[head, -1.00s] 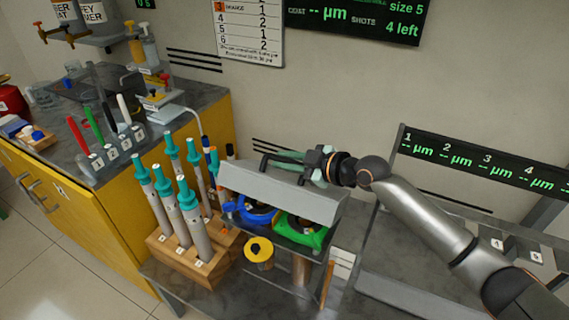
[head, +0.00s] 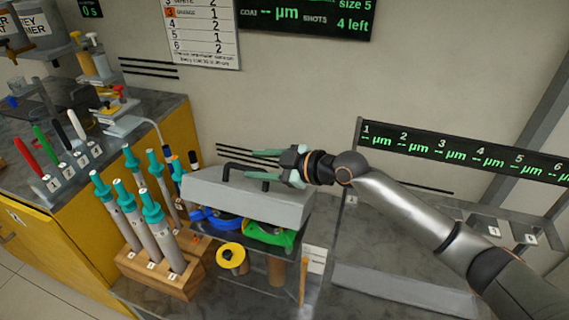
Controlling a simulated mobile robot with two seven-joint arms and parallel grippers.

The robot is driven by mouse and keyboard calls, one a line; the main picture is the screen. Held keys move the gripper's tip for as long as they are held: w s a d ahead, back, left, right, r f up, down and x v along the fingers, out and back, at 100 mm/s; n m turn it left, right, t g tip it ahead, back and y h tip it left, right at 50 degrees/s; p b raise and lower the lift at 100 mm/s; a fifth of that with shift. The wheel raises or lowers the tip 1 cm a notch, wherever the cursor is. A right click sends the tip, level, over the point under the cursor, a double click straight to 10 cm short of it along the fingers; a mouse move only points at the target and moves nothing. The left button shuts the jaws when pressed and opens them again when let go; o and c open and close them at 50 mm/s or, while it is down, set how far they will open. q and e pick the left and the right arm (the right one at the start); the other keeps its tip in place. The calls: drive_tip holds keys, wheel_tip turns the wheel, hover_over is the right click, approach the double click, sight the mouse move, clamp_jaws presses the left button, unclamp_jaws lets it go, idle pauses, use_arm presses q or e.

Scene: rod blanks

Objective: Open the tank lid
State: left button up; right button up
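The tank lid is the long grey cover (head: 235,203) with a black bar handle (head: 237,168) on top, left of centre in the head view. It sits over a blue ring (head: 212,219) and a green ring (head: 268,236), which show below its front edge. My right gripper (head: 272,166) is at the right end of the handle, its green-tipped fingers spread apart. One finger is behind the bar and the other is near its front post. I cannot tell whether they touch it. My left gripper is not in view.
A wooden rack (head: 160,278) with several grey, teal-topped tools stands left of the tank. A yellow ring (head: 231,256) is in front. A yellow cabinet (head: 87,225) is at the left. A numbered display (head: 460,150) stands at the right.

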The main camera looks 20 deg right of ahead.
drive_tip(key=v, duration=0.8)
drive_tip(key=shift+d+f, duration=0.1)
drive_tip(key=shift+s+d+r, duration=0.25)
drive_tip(key=shift+s+d, duration=0.05)
drive_tip(key=shift+s, duration=0.1)
drive_tip(key=shift+d, duration=0.1)
drive_tip(key=shift+s, duration=0.1)
